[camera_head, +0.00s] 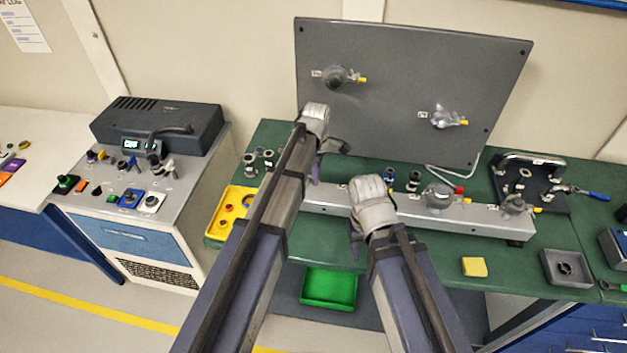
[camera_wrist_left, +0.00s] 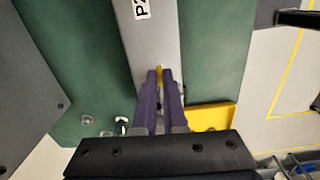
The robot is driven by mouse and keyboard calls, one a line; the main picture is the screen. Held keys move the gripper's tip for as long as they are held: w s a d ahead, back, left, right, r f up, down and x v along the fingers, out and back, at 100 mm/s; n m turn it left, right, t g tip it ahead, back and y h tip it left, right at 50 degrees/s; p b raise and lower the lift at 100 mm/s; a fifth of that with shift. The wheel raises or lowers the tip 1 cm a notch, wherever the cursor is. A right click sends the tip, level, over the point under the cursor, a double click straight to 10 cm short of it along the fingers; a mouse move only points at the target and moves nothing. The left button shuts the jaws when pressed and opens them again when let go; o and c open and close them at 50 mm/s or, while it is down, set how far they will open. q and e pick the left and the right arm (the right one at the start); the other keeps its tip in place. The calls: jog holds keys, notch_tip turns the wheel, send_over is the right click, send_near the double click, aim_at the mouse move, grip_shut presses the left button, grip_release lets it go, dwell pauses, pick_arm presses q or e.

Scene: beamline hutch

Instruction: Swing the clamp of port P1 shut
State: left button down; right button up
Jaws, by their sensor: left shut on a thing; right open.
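My left gripper (camera_head: 317,168) is at the left end of the grey rail (camera_head: 413,211) on the green bench. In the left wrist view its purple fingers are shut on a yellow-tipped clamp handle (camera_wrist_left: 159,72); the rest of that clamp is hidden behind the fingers. A label that looks like P2 (camera_wrist_left: 141,9) is on the rail beyond the fingertips. I see no readable P1 label, and the port's body is hidden by my left gripper and arm. My right gripper (camera_head: 355,247) is open and empty in front of the rail.
A grey panel (camera_head: 415,60) with two ports stands behind. A yellow tray (camera_head: 229,219) lies left; a yellow block (camera_head: 474,267) is at the front right.

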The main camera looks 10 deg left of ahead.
pick_arm(q)
jog(key=shift+w+n, duration=0.3)
jog(key=shift+w, duration=0.05)
dwell(0.3)
jog(key=c, duration=1)
grip_release()
jog(key=shift+r, duration=0.1)
notch_tip(320, 180, up, 8)
jog(key=p, duration=0.7)
jog(key=shift+f+p, duration=0.2)
jog(key=shift+p, duration=0.2)
